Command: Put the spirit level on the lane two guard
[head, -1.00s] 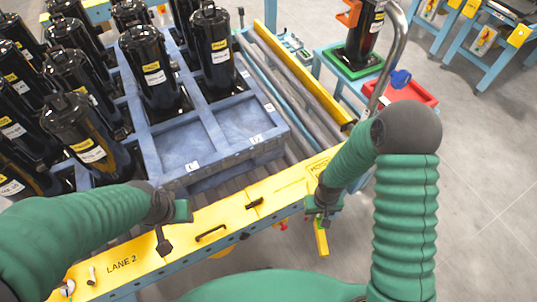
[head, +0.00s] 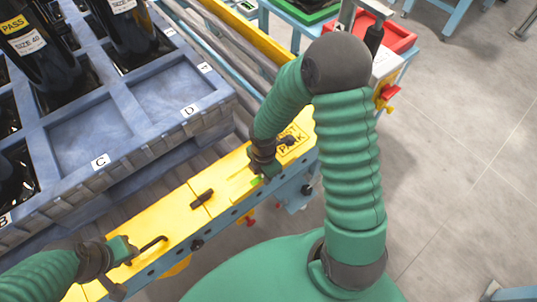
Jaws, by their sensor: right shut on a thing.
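The spirit level (head: 256,181) is mostly hidden at my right gripper. Only a small yellow-green part shows, close against the yellow top of the lane two guard (head: 176,226). My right gripper (head: 263,176) is shut on it, low over the guard's right part. I cannot tell if the level touches the guard. My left gripper (head: 124,252) is at the guard's left part, beside a black handle (head: 150,246). Its fingers are too unclear to tell open from shut.
A blue pallet (head: 150,157) with black compressors (head: 35,45) stands behind the guard. Its compartments C and D look empty. A black latch (head: 202,198) sits on the guard. A red tray (head: 396,42) stands at the upper right. Grey floor lies at the right.

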